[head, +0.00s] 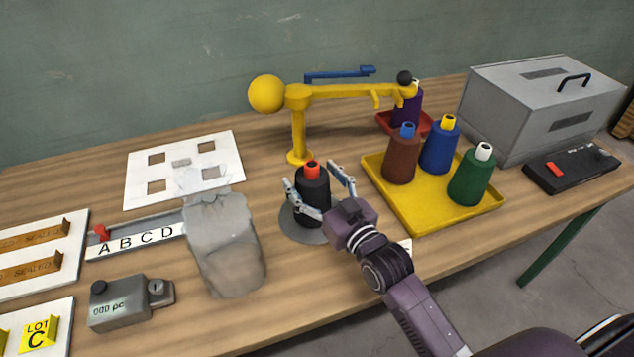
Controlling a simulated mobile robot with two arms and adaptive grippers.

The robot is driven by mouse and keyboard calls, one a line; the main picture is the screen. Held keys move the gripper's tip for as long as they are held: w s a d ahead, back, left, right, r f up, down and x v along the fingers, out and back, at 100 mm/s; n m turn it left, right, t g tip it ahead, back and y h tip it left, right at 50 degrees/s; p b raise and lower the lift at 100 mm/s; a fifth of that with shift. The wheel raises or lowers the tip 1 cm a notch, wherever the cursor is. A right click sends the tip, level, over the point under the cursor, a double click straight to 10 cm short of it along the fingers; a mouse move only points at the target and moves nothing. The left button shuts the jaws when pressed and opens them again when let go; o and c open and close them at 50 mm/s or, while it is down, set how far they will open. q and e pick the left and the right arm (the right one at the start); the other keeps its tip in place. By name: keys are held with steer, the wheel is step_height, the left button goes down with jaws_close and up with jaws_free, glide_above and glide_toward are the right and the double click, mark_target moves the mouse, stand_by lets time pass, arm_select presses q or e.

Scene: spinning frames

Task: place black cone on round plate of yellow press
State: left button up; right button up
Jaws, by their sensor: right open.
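The black cone (312,186) with a red top stands upright on a grey round plate (300,235) in the middle of the table. My right gripper (320,196) is open, with one finger on each side of the cone; whether a finger touches it I cannot tell. The yellow press (299,130) stands behind, with a post, a ball at its left end and a long arm reaching right. The press's arm end is above the cones at the right, not above the black cone. My left gripper is not in view.
A yellow tray (425,219) at the right holds brown (401,160), blue (439,150) and green (471,178) cones. A purple cone stands in a red tray (384,119) behind. A grey lidded box (520,100) is at the back right. A crumpled grey object (225,245) lies left of the plate.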

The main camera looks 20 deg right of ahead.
steer(key=b+v, duration=0.1)
steer(key=v, duration=1.1)
steer(key=shift+r, duration=0.1)
